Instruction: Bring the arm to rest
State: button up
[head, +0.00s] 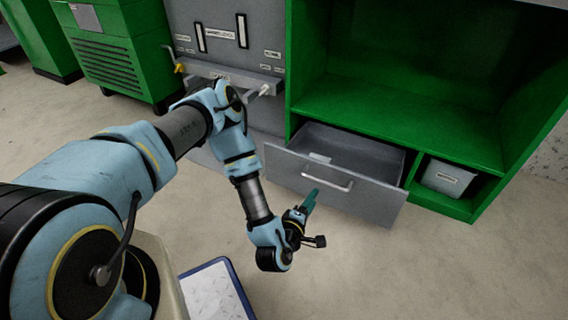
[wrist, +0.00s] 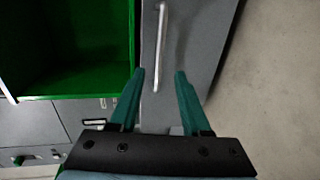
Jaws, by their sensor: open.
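My gripper (head: 308,202) is open and empty, just in front of the pulled-out grey drawer (head: 380,205). In the wrist view its two teal fingers (wrist: 160,75) stand apart, with the drawer's light bar handle (wrist: 158,50) ahead, running up from between the fingertips. In the head view the handle (head: 328,180) shows close to the fingers, and I cannot tell whether they touch it. My light-blue arm reaches from the lower left down to the drawer front.
The drawer sticks out from a green cabinet (head: 400,130). A grey bin (head: 447,177) sits in the cubby to its right. A grey panel unit (head: 228,45) with a ledge stands left of it. A blue-edged board (head: 215,292) lies near my base. The floor (head: 430,280) in front is clear.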

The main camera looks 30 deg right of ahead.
jog(key=shift+w, duration=0.1)
jog(key=w+a+r+m+g+y, duration=0.1)
jog(key=w+a+r+m+y, duration=0.2)
jog(key=w, duration=0.5)
jog(key=w+a+r+m+g+y, duration=0.1)
jog(key=w+a+r+m+g, duration=0.1)
jog(key=w+r+m, duration=0.4)
jog(key=w+a+r+y, duration=0.3)
jog(key=a+r, duration=0.3)
jog(key=a, duration=0.4)
jog(key=w+a+r+y, duration=0.35)
jog(key=a+r, duration=0.25)
jog(key=a, duration=0.4)
jog(key=s+a+r+n+g+y, duration=0.1)
jog(key=s+a+r+g, duration=0.1)
jog(key=s+a+r, duration=0.5)
jog(key=s+a+r+g+y, duration=0.15)
jog(key=s+a+r, duration=0.3)
jog(key=a, duration=0.45)
notch_tip(320, 180, up, 36)
jog(key=p, duration=3.5)
jog(key=shift+f, duration=0.25)
